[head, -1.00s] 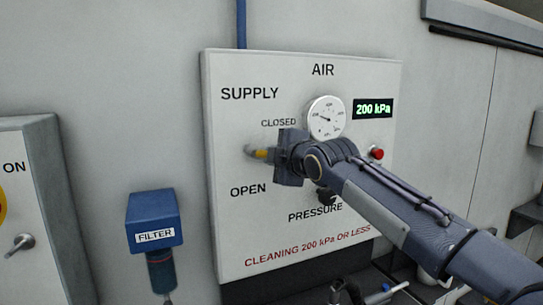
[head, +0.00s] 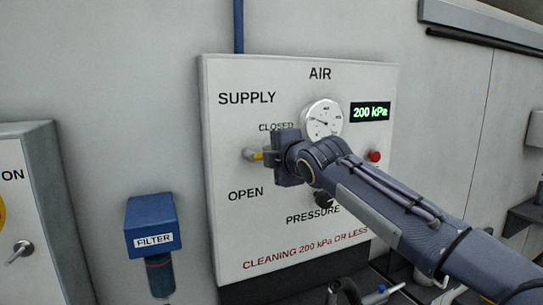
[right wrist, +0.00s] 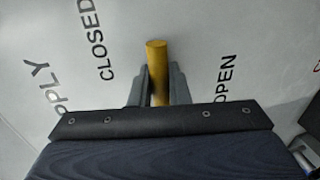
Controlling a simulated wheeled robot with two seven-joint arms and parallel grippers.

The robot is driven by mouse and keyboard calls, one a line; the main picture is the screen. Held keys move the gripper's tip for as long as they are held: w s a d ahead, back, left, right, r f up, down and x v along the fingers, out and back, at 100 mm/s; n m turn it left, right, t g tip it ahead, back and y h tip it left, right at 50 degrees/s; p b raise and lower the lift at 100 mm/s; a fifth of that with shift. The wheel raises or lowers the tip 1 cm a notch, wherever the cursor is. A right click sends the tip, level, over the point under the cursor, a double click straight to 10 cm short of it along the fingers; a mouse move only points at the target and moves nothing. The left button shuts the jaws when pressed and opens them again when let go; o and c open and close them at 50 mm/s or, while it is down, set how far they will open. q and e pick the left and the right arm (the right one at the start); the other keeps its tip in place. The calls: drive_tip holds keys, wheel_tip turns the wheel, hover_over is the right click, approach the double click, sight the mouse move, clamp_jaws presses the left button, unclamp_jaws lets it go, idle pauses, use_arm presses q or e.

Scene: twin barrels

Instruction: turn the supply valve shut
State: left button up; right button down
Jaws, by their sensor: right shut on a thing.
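The supply valve has a yellow handle (head: 257,156) on the white air panel (head: 226,222), between the words CLOSED above and OPEN below. The handle points roughly to the right in the head view. My right gripper (head: 268,156) is shut on the handle and partly covers it. In the right wrist view, the yellow handle (right wrist: 157,68) stands between the two grey fingers of my right gripper (right wrist: 158,88), with CLOSED to the left and OPEN to the right. My left gripper is not in view.
A round gauge (head: 322,118) and a display (head: 370,112) reading 200 kPa are above my right arm. A red button (head: 375,156) and a dark pressure knob (head: 322,199) are close to the arm. A blue filter (head: 152,225) hangs at the lower left.

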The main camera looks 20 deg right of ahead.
drive_tip(key=c, duration=1.4)
unclamp_jaws()
drive_tip(key=shift+c, duration=0.2)
drive_tip(key=s+r+b, duration=0.1)
drive_tip(key=s, duration=0.6)
drive_tip(key=shift+s+r+b, duration=0.25)
drive_tip(key=shift+s+b, duration=0.1)
drive_tip(key=shift+d, duration=0.1)
drive_tip(key=s+a+f+m+g+y, duration=0.1)
drive_tip(key=s+a+f+m+g, duration=0.1)
drive_tip(key=s+f+m, duration=0.4)
drive_tip(key=s+a+f+m+g+y, duration=0.1)
drive_tip(key=s+f+m+g, duration=0.3)
drive_tip(key=s+f+m, duration=0.3)
drive_tip(key=s+a+f+m+g+y, duration=0.1)
drive_tip(key=s+f+m+g, duration=0.3)
drive_tip(key=s+f, duration=1.1)
wheel_tip(320, 180, down, 9)
drive_tip(key=a+m, duration=0.1)
drive_tip(key=m, duration=0.2)
drive_tip(key=shift+a+f, duration=0.2)
drive_tip(key=shift+a, duration=0.1)
